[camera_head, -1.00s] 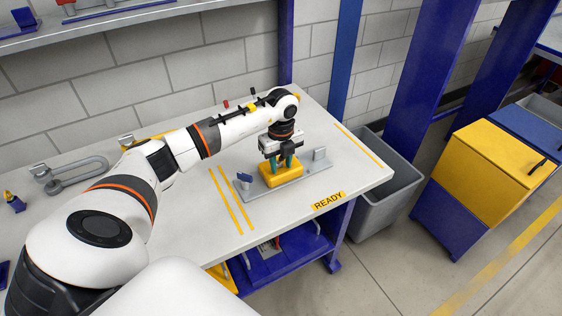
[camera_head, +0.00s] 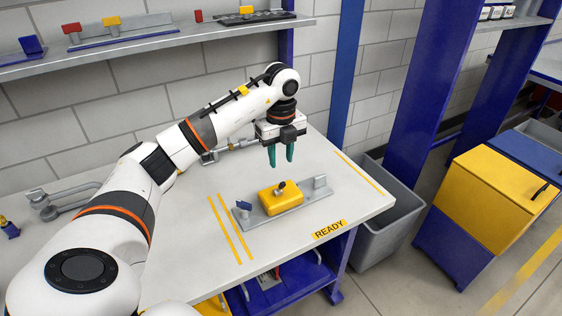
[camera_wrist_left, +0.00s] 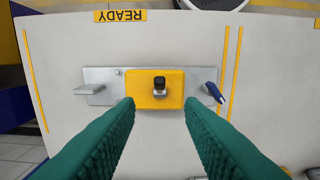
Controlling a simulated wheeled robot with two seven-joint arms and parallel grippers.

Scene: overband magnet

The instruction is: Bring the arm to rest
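My left gripper (camera_head: 281,156) hangs above the table with its two green fingers apart and nothing between them. Below it, a yellow block (camera_head: 276,203) with a small dark and silver knob on top sits on a grey fixture plate (camera_head: 308,201). In the left wrist view the yellow block (camera_wrist_left: 154,90) shows between and beyond the open fingers (camera_wrist_left: 160,125), clear of both. The plate has an upright grey stop at one end and a blue-handled piece at the other. My right gripper is not in view.
The white table (camera_head: 185,245) has a READY label (camera_head: 329,230) and yellow tape lines. A shelf (camera_head: 150,41) with parts runs along the wall. A grey bin (camera_head: 385,215) stands right of the table, with a yellow and blue cabinet (camera_head: 490,180) beyond. Metal fittings (camera_head: 60,200) lie at the table's left.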

